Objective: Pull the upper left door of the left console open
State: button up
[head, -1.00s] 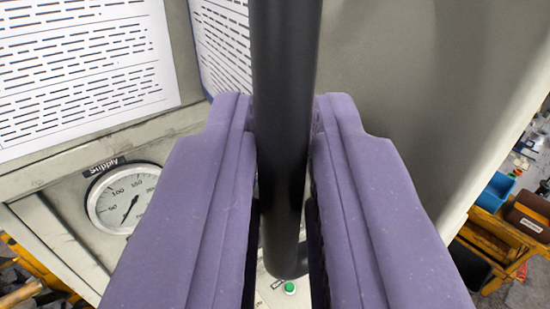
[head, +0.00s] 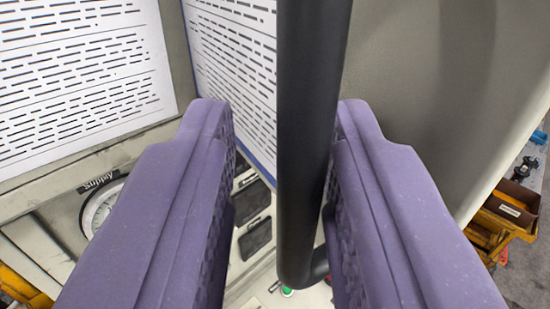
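A long black bar handle (head: 312,130) runs from the top edge down the middle of the head view, with a bent lower end. Behind it on the right is a large plain grey panel (head: 440,80), which looks like the door the handle belongs to; their joint is not visible. My gripper (head: 283,112) has its purple fingers on either side of the handle. The fingers are apart and open. The handle is close to the right finger, perhaps touching it, with a clear gap to the left finger.
Printed sheets (head: 75,65) cover the console faces on the left and centre. A Supply gauge (head: 100,208) is partly hidden by my left finger. A green button (head: 287,292) lies below the handle. A yellow cart with a brown bin (head: 513,203) stands at the right.

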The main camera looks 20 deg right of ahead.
jog(key=shift+s+a, duration=0.15)
jog(key=v, duration=0.7)
jog(key=shift+s, duration=0.25)
jog(key=shift+a, duration=0.1)
